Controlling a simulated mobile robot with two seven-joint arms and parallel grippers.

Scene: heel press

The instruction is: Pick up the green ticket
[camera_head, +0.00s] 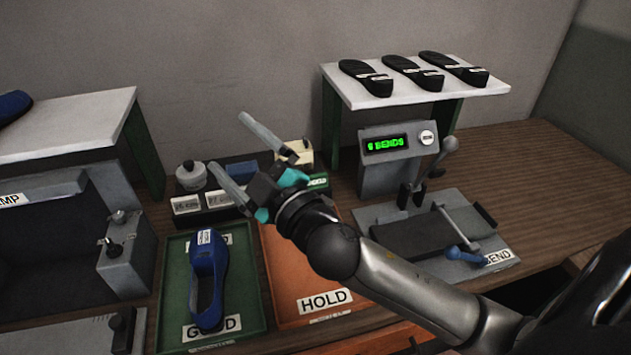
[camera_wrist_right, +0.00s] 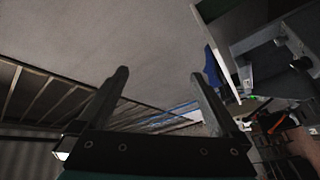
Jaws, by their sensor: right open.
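I cannot make out a separate green ticket for certain. A small green strip with a white label (camera_head: 317,181) shows in the head view, in front of a cream block (camera_head: 299,153), partly behind my right gripper. My right gripper (camera_head: 228,142) is open and empty, its fingers pointing up and left in the air above the small labelled holders. In the right wrist view its two fingers (camera_wrist_right: 160,74) stand wide apart with nothing between them. My left gripper is not in view.
A green tray (camera_head: 174,300) holds a blue shoe part (camera_head: 207,275). Beside it is an orange HOLD tray (camera_head: 283,284). A press with a lever (camera_head: 440,155) stands right, below a white shelf (camera_head: 405,92) with black soles. The wooden bench (camera_head: 545,170) is bare at right.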

